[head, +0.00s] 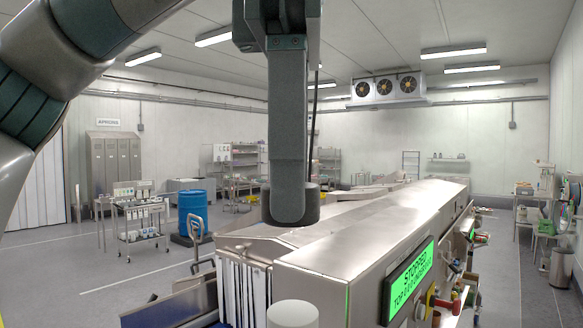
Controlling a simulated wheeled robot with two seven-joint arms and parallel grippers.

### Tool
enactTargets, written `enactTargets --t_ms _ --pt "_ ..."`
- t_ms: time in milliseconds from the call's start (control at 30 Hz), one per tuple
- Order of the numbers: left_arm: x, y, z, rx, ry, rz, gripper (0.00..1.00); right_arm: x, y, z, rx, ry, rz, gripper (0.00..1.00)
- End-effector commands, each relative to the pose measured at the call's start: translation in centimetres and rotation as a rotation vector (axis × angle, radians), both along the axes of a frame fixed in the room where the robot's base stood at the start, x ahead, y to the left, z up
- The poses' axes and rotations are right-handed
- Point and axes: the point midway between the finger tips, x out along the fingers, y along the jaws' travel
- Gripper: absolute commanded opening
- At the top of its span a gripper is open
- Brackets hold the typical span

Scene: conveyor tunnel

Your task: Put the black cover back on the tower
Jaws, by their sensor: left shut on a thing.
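My left gripper (289,195) hangs in the middle of the head view, pointing down. It is shut on the black cover (314,206), a short dark cylinder partly hidden behind the near finger. The cover is held upright, and it appears in front of the steel machine top. A pale, round-topped post (292,314), which looks like the top of the tower, stands at the bottom edge, lower in the picture than the cover. Its top is bare and its lower part is out of frame. The cover and the post are apart. My right gripper is not in view.
The steel conveyor machine (380,235) runs away to the right, with pale strip curtains (240,292) at its near end. A green screen (410,283) on its side reads "STOPPED". A blue barrel (193,212) and a cart (140,222) stand on the left.

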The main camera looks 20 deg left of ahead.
Motion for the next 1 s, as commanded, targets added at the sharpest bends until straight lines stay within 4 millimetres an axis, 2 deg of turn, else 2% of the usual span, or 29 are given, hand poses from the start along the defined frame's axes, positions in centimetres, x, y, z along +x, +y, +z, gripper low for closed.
enactTargets --t_ms 133,400,700,1000 --pt "0.0 0.0 -0.5 0.000 0.003 -0.001 0.00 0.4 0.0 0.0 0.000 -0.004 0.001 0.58" --pt "0.1 0.0 -2.5 0.001 0.004 -0.004 0.00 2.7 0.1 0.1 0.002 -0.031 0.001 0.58" --pt "0.1 0.0 -5.1 0.000 0.004 -0.002 0.00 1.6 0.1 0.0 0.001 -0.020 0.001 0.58" --pt "0.0 0.0 -5.8 -0.001 0.001 0.001 0.00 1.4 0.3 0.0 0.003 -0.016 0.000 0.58"
